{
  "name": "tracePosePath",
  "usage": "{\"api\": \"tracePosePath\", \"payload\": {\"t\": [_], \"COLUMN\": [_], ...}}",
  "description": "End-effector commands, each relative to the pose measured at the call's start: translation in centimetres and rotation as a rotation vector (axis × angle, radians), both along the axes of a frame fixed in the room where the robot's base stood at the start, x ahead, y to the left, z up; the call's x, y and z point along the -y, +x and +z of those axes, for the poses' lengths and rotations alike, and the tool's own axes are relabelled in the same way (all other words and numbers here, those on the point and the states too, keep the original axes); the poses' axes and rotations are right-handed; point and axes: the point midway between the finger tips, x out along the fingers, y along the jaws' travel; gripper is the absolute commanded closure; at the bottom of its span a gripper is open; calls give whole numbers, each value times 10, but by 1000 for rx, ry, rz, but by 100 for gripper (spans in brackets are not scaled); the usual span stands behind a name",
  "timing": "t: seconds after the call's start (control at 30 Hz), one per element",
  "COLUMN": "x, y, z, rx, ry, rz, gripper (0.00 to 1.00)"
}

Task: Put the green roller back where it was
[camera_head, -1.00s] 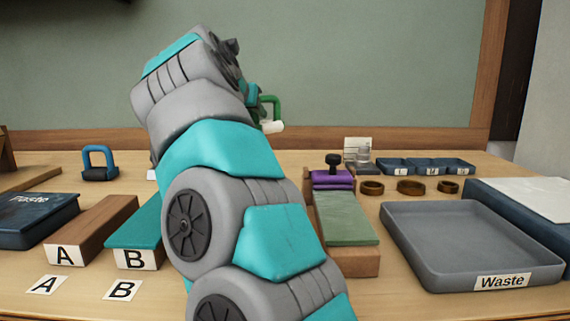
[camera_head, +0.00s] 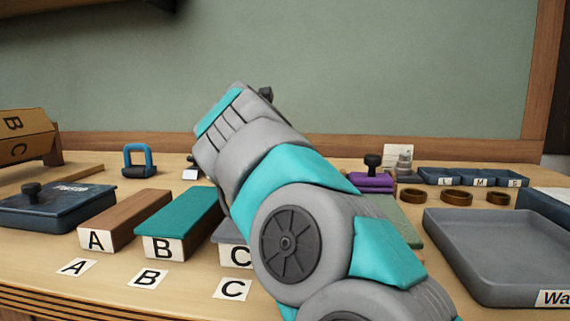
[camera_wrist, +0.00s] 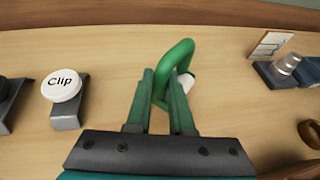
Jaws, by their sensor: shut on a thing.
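In the wrist view my gripper (camera_wrist: 161,82) is shut on the green roller (camera_wrist: 180,52) by its green loop handle. A bit of its white roller part shows beside the right finger. The roller is over the wooden table; I cannot tell its height. In the head view my arm hides the gripper and the green roller. A blue-handled roller (camera_head: 138,160) with a dark roller part stands at the back left of the table. The spot where the green roller was is not marked in any view.
A white round Clip piece (camera_wrist: 61,85) sits on a grey stand. Blocks A (camera_head: 125,218), B (camera_head: 185,222) and C (camera_head: 232,255) lie in front. A lidded dark box (camera_head: 70,210) is left. The grey waste tray (camera_head: 440,255) and small rings (camera_head: 456,197) are right.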

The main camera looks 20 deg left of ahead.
Motion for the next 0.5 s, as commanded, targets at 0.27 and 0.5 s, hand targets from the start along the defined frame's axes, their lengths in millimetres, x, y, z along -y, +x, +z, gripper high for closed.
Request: {"api": "tracePosePath", "payload": {"t": [0.27, 0.5], "x": [-1, -1], "y": [0, 0], "z": [-17, -18], "rx": [0, 1], "ry": [-1, 0], "rz": [2, 1], "gripper": [100, 100]}}
